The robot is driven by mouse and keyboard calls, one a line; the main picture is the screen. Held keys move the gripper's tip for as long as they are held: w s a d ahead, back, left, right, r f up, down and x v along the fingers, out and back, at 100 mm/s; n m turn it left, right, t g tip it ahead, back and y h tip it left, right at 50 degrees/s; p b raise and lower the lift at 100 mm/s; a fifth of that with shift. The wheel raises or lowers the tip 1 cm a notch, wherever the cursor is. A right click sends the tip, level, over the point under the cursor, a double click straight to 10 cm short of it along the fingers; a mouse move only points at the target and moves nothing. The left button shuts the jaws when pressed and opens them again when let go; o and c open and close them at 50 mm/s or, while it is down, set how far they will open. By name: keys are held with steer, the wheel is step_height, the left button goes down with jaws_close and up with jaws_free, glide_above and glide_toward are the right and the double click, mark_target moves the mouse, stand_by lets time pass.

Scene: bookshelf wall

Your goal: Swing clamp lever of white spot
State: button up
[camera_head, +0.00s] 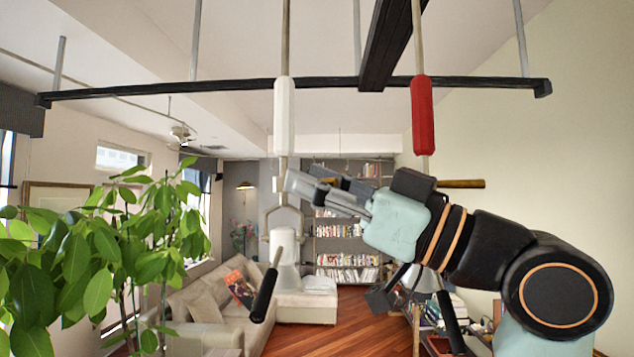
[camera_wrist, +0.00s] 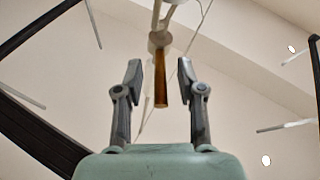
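The white spot (camera_head: 285,247) hangs from a pole with a white sleeve (camera_head: 284,115). Its yoke shows above the lamp body, and a black handle (camera_head: 264,295) hangs tilted below it. My gripper (camera_head: 296,185) reaches in from the right to the white spot's pole, above the yoke, and covers its clamp there. In the wrist view my gripper (camera_wrist: 160,92) is open, with both fingers apart. A brown clamp lever (camera_wrist: 160,76) points down from a white joint (camera_wrist: 159,40) into the gap between the fingers, with space on both sides. Whether the lever lies at fingertip depth is unclear.
A second spot (camera_head: 416,280) hangs to the right, partly behind my arm, with a red sleeve (camera_head: 422,115) and its own brown lever (camera_head: 462,183). A black rail (camera_head: 200,90) spans overhead. A leafy plant (camera_head: 100,250) fills the left; a sofa (camera_head: 225,315) stands below.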

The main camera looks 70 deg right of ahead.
mark_target(291, 90)
step_height(291, 90, up, 10)
stand_by(0.6)
